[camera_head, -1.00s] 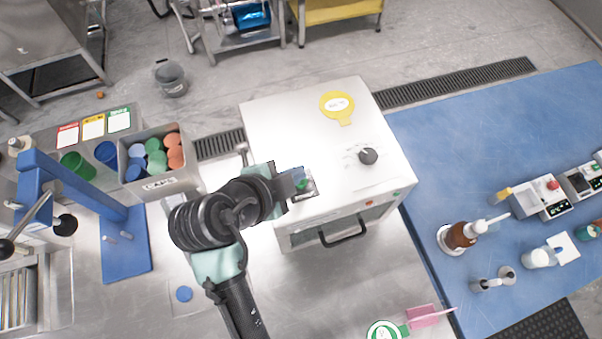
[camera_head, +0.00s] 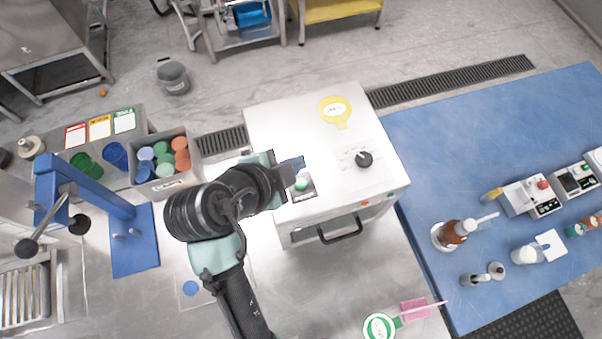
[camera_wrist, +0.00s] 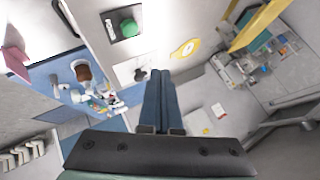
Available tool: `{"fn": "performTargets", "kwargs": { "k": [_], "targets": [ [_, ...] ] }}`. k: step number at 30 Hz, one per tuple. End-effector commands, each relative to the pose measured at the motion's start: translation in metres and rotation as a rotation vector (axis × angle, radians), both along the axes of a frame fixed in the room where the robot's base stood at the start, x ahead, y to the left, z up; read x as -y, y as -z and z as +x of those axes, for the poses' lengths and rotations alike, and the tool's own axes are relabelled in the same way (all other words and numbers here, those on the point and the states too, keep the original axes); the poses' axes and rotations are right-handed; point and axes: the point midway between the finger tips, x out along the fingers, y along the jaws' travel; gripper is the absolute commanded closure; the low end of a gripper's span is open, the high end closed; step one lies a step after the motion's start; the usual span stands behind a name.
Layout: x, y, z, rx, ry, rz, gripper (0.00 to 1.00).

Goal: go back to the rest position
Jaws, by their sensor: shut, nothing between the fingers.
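My gripper (camera_head: 294,167) is shut and empty. In the head view its blue fingertips are over the left part of the white machine (camera_head: 270,125), beside the green button (camera_head: 301,184). I cannot tell the exact gap, but nothing is held. In the wrist view the closed fingers (camera_wrist: 158,98) point up the picture, and the green button (camera_wrist: 128,28) shows to their upper left, apart from them. The machine also has a black knob (camera_head: 364,159), a yellow tag (camera_head: 335,108) and a front handle (camera_head: 340,231).
A bin of coloured caps (camera_head: 166,184) and a blue press stand (camera_head: 122,206) are to the left. The blue table (camera_head: 430,150) at right carries a brown pump bottle (camera_head: 455,232) and small devices. A green round item (camera_head: 379,327) lies in front.

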Motion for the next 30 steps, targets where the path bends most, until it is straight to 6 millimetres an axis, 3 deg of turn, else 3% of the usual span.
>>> {"fn": "performTargets", "kwargs": {
  "k": [3, 22, 26, 29, 30],
  "targets": [
    [0.0, -0.01, 0.0, 0.001, 0.0, 0.001, 1.0],
    [-0.001, -0.011, 0.006, 0.015, -0.018, 0.001, 1.0],
    [-0.011, -0.046, 0.046, 0.132, -0.185, -0.027, 1.0],
    [-0.017, -0.103, 0.083, 0.3, -0.364, -0.118, 1.0],
    [-0.018, -0.132, 0.094, 0.381, -0.431, -0.178, 1.0]
  ]
}}
